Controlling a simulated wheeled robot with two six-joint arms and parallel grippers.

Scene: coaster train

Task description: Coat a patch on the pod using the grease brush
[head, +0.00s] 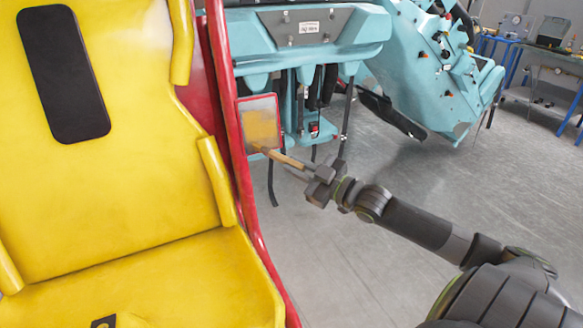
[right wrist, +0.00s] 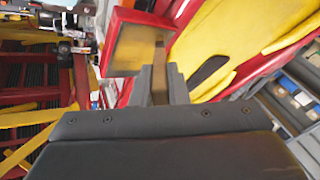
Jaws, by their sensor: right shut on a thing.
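The pod is a yellow seat (head: 120,190) in a red shell that fills the left of the head view. A red-framed panel (head: 259,125) on its side holds the patch, grey at the edges with a yellowish-brown smear across its middle. My right gripper (head: 318,182) is shut on the wooden handle of the grease brush (head: 288,161). The brush head is at the patch's lower edge; I cannot tell whether it touches. My left gripper is not in view.
Teal ride cars (head: 435,70) stand behind the panel, with dark straps and legs hanging below. Blue-framed workbenches (head: 540,60) with equipment are at the far right. The grey floor (head: 410,165) is open to the right of the pod.

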